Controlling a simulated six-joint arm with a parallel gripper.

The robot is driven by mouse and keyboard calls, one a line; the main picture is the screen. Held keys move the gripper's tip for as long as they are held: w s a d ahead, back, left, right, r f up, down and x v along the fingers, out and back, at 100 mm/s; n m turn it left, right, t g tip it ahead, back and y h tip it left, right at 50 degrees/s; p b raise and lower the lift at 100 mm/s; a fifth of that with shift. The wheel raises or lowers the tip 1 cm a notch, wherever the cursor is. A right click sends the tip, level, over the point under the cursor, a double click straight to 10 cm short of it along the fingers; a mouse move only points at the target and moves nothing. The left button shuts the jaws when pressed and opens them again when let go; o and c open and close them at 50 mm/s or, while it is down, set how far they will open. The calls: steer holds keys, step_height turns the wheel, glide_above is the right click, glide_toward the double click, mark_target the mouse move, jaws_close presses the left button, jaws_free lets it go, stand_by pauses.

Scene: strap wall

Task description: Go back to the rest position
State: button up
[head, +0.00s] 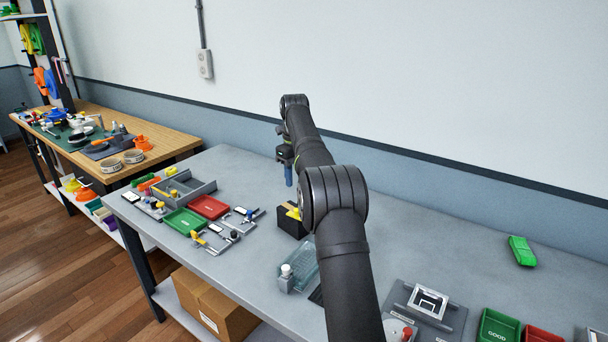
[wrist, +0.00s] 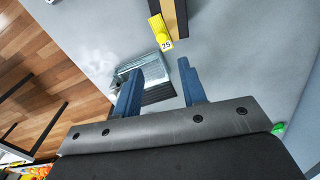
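My gripper (head: 288,175) hangs above the grey table (head: 420,232) near its middle, fingers pointing down. In the wrist view its two blue fingers (wrist: 160,92) are apart with nothing between them, so it is open and empty. A black block with a yellow part (head: 292,220) stands on the table below and near the gripper. In the wrist view a yellow piece with a "25" tag (wrist: 160,30) shows beyond the fingertips. My arm hides part of the table in the head view.
A clear tray (head: 302,262) and a small white-capped bottle (head: 286,278) stand near the front edge. Red (head: 209,206) and green (head: 184,221) trays lie at left. A green object (head: 521,250), a grey fixture (head: 425,305) and a GOOD bin (head: 497,327) are at right. The wall is behind.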

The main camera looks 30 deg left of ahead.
mark_target(296, 210)
steer(key=shift+f, duration=4.25)
step_height(296, 210, up, 7)
steer(key=shift+r, duration=0.15)
